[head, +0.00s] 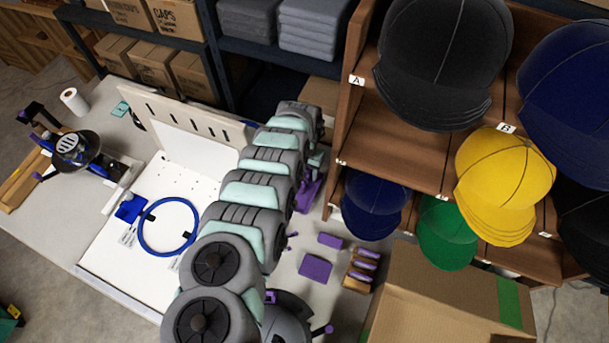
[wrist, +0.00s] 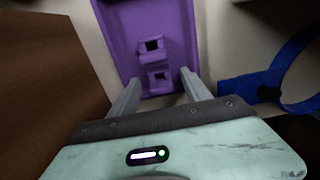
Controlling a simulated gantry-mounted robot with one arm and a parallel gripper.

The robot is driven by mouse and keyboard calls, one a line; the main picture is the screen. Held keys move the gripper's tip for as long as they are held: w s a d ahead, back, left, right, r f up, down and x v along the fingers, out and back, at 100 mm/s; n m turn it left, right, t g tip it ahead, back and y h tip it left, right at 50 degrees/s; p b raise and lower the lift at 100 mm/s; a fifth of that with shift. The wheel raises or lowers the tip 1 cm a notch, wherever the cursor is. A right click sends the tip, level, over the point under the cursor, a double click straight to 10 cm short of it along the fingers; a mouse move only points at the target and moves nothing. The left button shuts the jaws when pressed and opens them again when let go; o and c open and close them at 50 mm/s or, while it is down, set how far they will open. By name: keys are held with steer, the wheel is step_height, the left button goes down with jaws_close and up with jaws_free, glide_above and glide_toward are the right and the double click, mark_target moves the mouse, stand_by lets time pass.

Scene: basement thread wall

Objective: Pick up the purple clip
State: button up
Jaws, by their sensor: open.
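In the wrist view a purple plate-like holder (wrist: 150,17) stands ahead of my gripper. On its face are two small raised purple clip shapes with dark square openings, an upper one (wrist: 153,48) and a lower one (wrist: 160,79). My gripper (wrist: 160,76) is open, its two grey fingers pointing at the holder with the lower purple shape between them. Nothing is gripped; whether a finger touches the purple cannot be told. In the head view a purple piece (head: 309,194) shows beside the far end of my arm, partly hidden by it.
A brown panel (wrist: 45,75) is close at left in the wrist view; a blue curved part (wrist: 285,75) is at right. In the head view, purple flat pieces (head: 316,267), a wooden block (head: 358,279) with purple pieces, a blue ring (head: 168,226) and a cap shelf (head: 400,142) surround my arm.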

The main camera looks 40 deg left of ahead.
steer(key=shift+f, duration=0.1)
steer(key=shift+c, duration=0.6)
jaws_close()
